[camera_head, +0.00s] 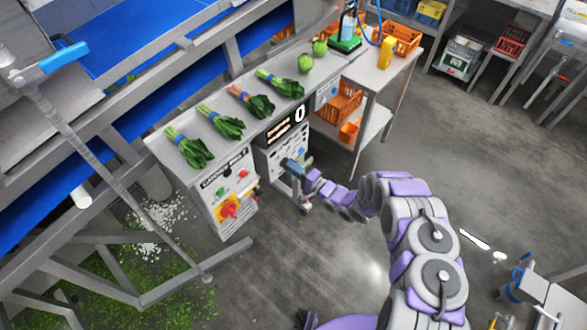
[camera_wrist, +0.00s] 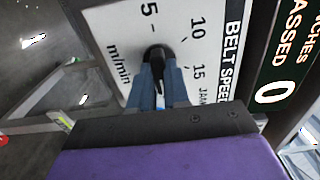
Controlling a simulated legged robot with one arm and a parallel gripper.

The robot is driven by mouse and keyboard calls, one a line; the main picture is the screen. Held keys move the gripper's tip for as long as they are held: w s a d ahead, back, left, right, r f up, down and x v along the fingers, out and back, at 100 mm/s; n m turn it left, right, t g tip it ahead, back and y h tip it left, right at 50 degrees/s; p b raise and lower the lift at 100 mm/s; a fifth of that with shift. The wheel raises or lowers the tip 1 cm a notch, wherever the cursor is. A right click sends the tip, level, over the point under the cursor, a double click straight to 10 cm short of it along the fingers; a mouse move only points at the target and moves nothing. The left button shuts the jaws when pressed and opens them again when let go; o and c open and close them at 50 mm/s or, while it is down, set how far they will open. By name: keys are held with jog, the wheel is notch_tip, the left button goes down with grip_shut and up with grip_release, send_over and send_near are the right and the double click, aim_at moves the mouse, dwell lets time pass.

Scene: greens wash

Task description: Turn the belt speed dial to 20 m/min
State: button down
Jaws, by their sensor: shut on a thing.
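The belt speed dial shows in the wrist view as a black knob (camera_wrist: 158,52) on a white plate (camera_wrist: 105,18). The plate reads 5, 10 and 15, with "m/min" and part of "BELT SPEED" visible. The 20 mark is not visible. My gripper (camera_wrist: 161,80) has its two blue fingers shut on the knob, one on each side. The fingers cover part of the dial, and I cannot tell which mark it points to. In the head view my gripper (camera_head: 291,165) is at the control panel (camera_head: 271,156) below the counter, and the knob is hidden.
A counter display reading 0 (camera_head: 299,113) sits beside the dial plate. A cabinet with a red switch (camera_head: 229,207) stands to the left. Leafy bunches (camera_head: 188,148) lie on the counter above. A table with orange crates (camera_head: 346,101) stands to the right. Open floor lies beyond my arm.

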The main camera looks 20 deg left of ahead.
jog(key=shift+w+d, duration=0.15)
jog(key=shift+w, duration=0.05)
jog(key=c, duration=1.3)
grip_release()
jog(key=shift+w+f, duration=0.1)
jog(key=shift+f, duration=0.05)
jog(key=shift+o, duration=1)
jog(key=p+v, duration=0.1)
jog(key=v, duration=1.6)
jog(key=shift+s, duration=0.25)
jog(key=shift+f, duration=0.1)
